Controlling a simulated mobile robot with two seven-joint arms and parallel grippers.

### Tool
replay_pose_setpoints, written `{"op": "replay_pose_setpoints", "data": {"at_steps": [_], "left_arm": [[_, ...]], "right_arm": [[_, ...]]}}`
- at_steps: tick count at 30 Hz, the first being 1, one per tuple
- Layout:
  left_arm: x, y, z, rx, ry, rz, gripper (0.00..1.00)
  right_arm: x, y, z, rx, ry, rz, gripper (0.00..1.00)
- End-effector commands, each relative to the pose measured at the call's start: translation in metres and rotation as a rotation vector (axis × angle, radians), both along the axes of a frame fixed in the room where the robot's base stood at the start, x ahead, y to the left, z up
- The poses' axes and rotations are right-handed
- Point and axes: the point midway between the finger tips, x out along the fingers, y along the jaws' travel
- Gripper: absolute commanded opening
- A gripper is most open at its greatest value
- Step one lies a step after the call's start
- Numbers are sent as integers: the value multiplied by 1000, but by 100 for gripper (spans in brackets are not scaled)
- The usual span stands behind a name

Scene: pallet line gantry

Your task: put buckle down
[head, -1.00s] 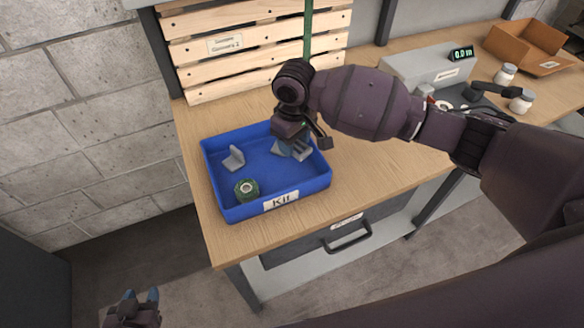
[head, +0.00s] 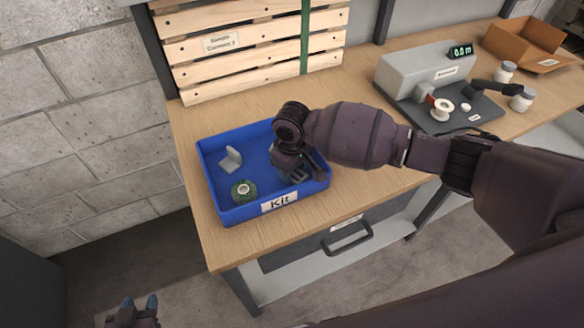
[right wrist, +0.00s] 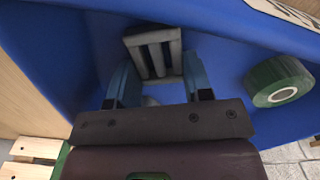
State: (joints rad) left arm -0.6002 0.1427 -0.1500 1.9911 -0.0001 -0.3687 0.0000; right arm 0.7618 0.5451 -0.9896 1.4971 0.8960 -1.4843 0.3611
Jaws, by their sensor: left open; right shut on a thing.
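The grey slotted buckle (right wrist: 153,52) sits between the blue fingers of my right gripper (right wrist: 158,78) in the right wrist view, and the gripper is shut on it. In the head view, my right gripper (head: 293,172) is low inside the right part of the blue Kit tray (head: 238,214), and it mostly hides the buckle. I cannot tell whether the buckle touches the tray floor. My left gripper (head: 138,306) is open and empty at the bottom left, away from the bench.
In the tray's left part lie a grey angled piece (head: 231,159) and a green roll (head: 244,190). A wooden slatted pallet (head: 255,45) stands behind. A grey machine (head: 425,72), white jars (head: 521,99) and a cardboard box (head: 525,45) are on the bench's right.

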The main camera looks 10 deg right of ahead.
Motion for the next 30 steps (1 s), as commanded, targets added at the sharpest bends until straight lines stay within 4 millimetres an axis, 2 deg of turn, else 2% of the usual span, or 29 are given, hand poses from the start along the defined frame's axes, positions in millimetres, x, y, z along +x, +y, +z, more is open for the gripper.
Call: {"op": "replay_pose_setpoints", "data": {"at_steps": [7,8,12,23,26,30], "left_arm": [[-4,1,-1,0,7,2,43],[-4,1,-2,0,7,2,43],[-4,1,-2,0,7,2,43],[0,0,0,0,1,0,43],[2,0,4,0,-4,0,43],[4,0,11,0,-11,-1,43]], "right_arm": [[0,0,-2,0,0,-1,21],[0,0,-2,-1,-1,-1,49],[0,0,-2,-1,-1,-1,71],[0,0,2,0,-1,0,72],[1,0,13,1,-4,0,72],[1,0,37,1,-5,0,72]]}}
